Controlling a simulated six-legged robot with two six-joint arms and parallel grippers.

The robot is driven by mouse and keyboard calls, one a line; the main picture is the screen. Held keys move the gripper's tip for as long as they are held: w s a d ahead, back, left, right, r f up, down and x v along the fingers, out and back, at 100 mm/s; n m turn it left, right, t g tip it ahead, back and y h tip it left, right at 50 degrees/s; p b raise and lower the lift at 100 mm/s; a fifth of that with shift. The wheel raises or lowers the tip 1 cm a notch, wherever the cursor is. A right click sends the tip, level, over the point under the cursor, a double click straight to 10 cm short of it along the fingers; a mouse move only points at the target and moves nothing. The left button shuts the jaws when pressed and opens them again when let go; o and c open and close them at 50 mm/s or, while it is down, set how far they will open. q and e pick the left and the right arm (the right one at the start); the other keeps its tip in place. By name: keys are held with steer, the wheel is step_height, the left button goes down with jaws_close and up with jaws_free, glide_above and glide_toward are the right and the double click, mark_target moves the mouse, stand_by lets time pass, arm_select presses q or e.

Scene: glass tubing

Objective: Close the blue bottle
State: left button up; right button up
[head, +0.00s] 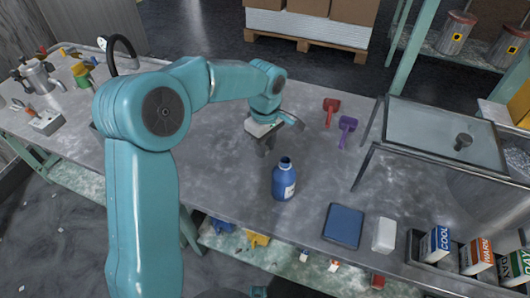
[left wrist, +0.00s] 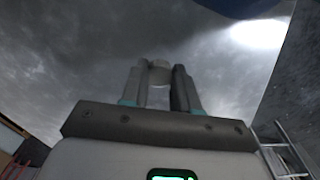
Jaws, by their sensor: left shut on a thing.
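The blue bottle (head: 284,182) stands upright on the metal table, with a white label on its side. Its neck is uncovered and the opening looks dark. My left gripper (head: 268,146) is above the table, a little behind and left of the bottle, apart from it. A dark blue shape, likely the bottle (left wrist: 238,7), shows at the top edge there.
A red scoop (head: 331,108) and a purple scoop (head: 347,128) lie right of my left gripper. A blue flat box (head: 343,226) and a white block (head: 384,235) lie right of the bottle. A glass-topped stand (head: 440,130) is at the right. The table left of the bottle is clear.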

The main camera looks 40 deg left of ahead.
arm_select(q)
step_height(320, 180, up, 15)
steer(key=p, duration=0.3)
